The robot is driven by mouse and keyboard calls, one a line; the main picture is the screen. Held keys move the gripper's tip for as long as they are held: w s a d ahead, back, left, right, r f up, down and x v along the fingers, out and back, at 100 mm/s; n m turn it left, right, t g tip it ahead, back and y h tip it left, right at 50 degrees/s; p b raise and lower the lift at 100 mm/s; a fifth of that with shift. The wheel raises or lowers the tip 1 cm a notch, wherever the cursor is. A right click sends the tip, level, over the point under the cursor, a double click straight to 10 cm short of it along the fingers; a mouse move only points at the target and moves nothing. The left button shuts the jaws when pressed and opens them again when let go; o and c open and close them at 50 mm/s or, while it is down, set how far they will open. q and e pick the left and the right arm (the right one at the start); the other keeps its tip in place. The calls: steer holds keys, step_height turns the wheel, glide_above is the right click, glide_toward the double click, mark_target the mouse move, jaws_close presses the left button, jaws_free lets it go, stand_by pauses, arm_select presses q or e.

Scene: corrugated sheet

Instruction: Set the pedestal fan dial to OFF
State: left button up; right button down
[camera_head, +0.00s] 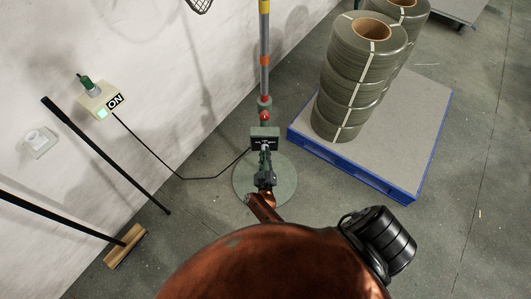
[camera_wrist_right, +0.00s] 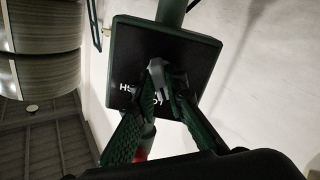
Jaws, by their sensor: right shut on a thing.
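The pedestal fan's pole (camera_head: 264,60) rises from a round green base (camera_head: 245,186) on the floor beside the wall. Its dark control box (camera_head: 265,133) is low on the pole. My right gripper (camera_head: 265,150) reaches the front of this box. In the right wrist view the box (camera_wrist_right: 190,45) fills the upper middle, and the fingers of my right gripper (camera_wrist_right: 166,90) are shut on the grey dial (camera_wrist_right: 168,76). White lettering on the box is partly covered, so the dial's setting cannot be read. My left gripper is not in view.
A wall unit (camera_head: 98,100) with an ON sign (camera_head: 115,101) and a lit pale square connects by a black cable (camera_head: 160,160) to the fan. A blue-edged pallet (camera_head: 405,165) with stacked coils (camera_head: 345,100) stands right of the fan. A broom (camera_head: 125,245) is at left.

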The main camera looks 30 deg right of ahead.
steer(key=shift+w+a+n, duration=0.1)
steer(key=shift+n, duration=1.5)
steer(key=c, duration=2)
jaws_free()
steer(key=shift+o, duration=0.2)
